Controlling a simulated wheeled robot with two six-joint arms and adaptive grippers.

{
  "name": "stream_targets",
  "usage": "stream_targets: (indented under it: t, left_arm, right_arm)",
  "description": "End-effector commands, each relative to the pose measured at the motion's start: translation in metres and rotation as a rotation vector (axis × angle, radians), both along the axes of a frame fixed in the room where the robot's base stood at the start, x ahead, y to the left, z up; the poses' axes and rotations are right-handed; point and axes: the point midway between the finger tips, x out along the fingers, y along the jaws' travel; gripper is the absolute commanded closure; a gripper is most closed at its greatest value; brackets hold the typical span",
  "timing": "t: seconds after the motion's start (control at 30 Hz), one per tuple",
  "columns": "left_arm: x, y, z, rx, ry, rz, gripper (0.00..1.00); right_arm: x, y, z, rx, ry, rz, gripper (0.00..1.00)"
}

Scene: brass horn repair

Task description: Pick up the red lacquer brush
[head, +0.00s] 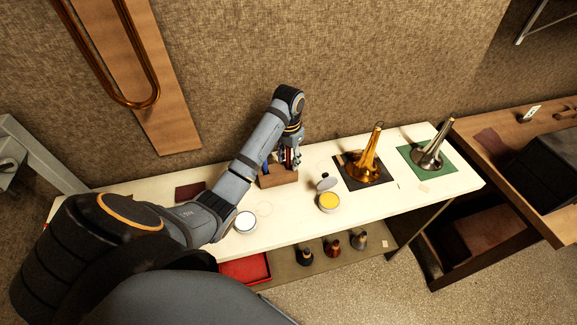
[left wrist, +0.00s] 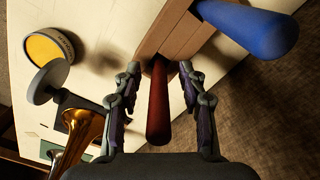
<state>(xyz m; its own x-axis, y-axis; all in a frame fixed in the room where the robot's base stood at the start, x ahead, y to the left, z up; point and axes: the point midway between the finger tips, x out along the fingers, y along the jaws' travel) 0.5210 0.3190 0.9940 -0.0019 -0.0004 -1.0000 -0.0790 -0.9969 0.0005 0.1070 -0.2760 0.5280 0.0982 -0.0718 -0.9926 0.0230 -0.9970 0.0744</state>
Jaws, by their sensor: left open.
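The red lacquer brush (left wrist: 158,105) stands in a wooden block (left wrist: 165,38), its dark red handle pointing toward the left wrist camera. In the head view the block (head: 278,180) sits near the back edge of the white bench, and the brush is mostly hidden by my gripper. My left gripper (left wrist: 158,80) is open, with one finger on each side of the red handle and a gap on both sides. In the head view the left gripper (head: 288,158) is above the block. My right gripper is in neither view.
A blue handle (left wrist: 250,28) stands in the same block beside the red one. An open tin of yellow paste (head: 328,202) and a grey lid (head: 325,182) are to the right. A brass bell (head: 370,160) and a silver bell (head: 430,152) stand further right on mats.

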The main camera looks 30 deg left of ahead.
Motion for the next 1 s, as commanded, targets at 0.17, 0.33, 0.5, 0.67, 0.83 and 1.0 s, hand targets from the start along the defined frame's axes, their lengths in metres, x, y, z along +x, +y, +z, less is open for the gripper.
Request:
stream_targets:
  t: [0.17,0.33,0.5,0.67,0.83,1.0]
  left_arm:
    - [0.0,0.0,0.002,0.0,0.0,0.0,0.65]
    - [0.0,0.0,0.002,0.0,0.0,0.0,0.88]
    - [0.0,0.0,0.002,0.0,0.0,0.0,1.0]
    - [0.0,0.0,0.002,0.0,0.0,0.0,1.0]
    - [0.0,0.0,0.012,0.0,0.0,0.0,1.0]
    - [0.0,0.0,0.043,0.0,0.001,0.0,1.0]
  right_arm:
    - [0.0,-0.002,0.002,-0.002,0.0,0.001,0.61]
    - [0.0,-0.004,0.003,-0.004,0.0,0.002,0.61]
    - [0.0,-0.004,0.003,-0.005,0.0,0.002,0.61]
    - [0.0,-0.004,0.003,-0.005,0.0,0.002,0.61]
    - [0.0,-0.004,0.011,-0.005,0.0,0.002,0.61]
    - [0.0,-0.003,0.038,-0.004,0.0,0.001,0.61]
